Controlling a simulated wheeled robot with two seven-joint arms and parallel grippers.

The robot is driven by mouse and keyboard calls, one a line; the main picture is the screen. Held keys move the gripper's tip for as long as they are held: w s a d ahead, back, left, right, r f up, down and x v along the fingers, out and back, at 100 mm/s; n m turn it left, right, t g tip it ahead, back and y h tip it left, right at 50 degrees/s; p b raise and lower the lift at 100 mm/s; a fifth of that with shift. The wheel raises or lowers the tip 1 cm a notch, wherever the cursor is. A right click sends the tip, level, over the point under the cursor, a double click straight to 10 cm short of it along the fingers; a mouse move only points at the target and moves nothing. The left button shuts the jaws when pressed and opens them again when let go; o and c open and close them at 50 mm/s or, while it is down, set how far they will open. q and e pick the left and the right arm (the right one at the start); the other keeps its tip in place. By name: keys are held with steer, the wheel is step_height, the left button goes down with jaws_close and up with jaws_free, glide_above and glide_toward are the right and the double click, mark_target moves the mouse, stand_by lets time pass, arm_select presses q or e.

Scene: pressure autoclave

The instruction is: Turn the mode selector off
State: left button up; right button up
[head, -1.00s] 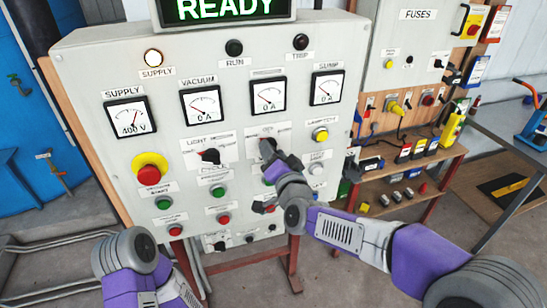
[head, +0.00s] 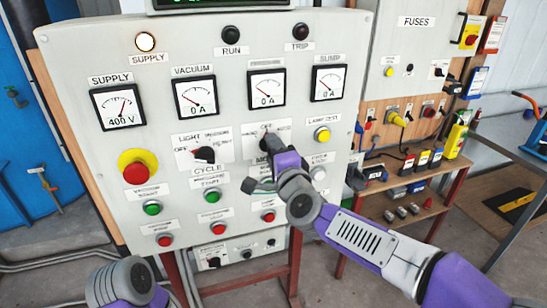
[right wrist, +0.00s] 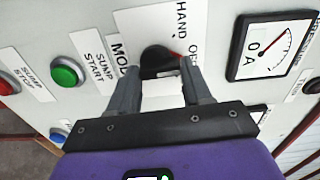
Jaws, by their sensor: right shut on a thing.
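The mode selector (head: 266,141) is a dark knob on the grey panel, below the third meter and right of the light selector. In the right wrist view the knob (right wrist: 158,61) sits between my fingertips. Its red mark shows on the side toward the OFF lettering; the exact pointer angle is hard to tell. My right gripper (head: 269,152) is at the panel and hides the knob's lower part in the head view. In the right wrist view the gripper (right wrist: 162,82) is shut on the knob, one finger on each side. My left gripper is out of view.
Close by are the light selector (head: 204,154), a green button (head: 213,196), a red emergency stop (head: 137,173) and the yellow lamp test button (head: 322,135). Meters (head: 267,89) line the panel above. A shelf with parts (head: 405,188) stands at the right.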

steer(key=shift+m, duration=0.3)
steer(key=o, duration=1.1)
steer(key=shift+c, duration=0.2)
steer(key=v, duration=0.7)
steer(key=shift+s, duration=0.25)
steer(key=shift+d, duration=0.1)
